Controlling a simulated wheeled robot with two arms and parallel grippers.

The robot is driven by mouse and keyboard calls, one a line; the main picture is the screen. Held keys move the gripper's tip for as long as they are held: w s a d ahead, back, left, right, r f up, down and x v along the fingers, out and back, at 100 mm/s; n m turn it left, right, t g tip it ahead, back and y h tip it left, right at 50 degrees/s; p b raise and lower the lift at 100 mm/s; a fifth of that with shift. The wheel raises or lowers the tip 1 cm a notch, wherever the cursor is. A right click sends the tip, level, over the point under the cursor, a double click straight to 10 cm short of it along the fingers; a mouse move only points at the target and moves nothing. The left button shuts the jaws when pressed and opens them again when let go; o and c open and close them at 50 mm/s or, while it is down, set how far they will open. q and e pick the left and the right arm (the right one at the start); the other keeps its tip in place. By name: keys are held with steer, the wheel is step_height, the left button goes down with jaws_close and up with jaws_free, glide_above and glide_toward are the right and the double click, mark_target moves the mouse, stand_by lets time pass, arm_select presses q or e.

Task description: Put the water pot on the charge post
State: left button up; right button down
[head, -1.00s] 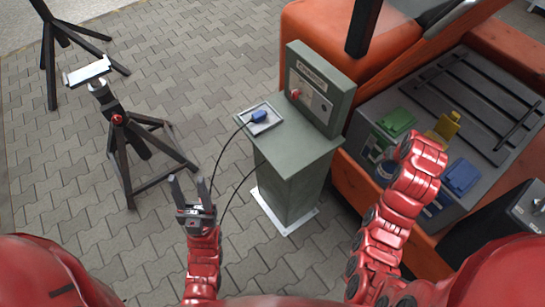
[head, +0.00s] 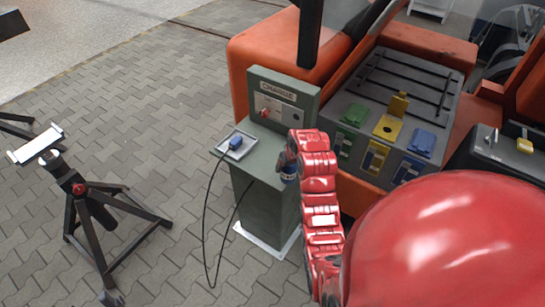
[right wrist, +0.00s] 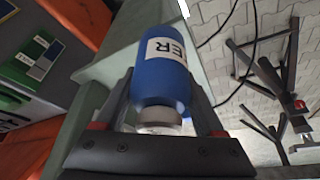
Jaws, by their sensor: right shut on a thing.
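The water pot (right wrist: 165,70) is a blue can with a white label and a pale end, between the fingers of my right gripper (right wrist: 163,108) in the right wrist view. The charge post (head: 262,205) is a grey-green pedestal with an upright panel marked CHARGE. The pot overlaps the right part of the post's top in the head view; I cannot tell whether they touch. My left gripper is out of view.
A blue plug (head: 235,143) lies on a pale plate on the post's left side, with a black cable hanging down. An orange vehicle (head: 262,62) with green, yellow and blue lidded bins stands behind and right. A black stand (head: 92,215) is at left. Paving between is clear.

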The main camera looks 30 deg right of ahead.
steer(key=w+p, duration=0.1)
steer(key=w, duration=0.2)
steer(key=w+d+p, duration=0.1)
steer(key=w, duration=0.2)
steer(key=w+d+p, duration=0.1)
steer(key=w, duration=0.3)
steer(key=shift+f, duration=0.3)
steer(key=shift+s+f+p, duration=0.1)
steer(key=shift+f+p, duration=0.6)
steer(key=shift+f, duration=1.15)
steer(key=shift+f, duration=0.2)
jaws_free()
steer(key=shift+r, duration=0.1)
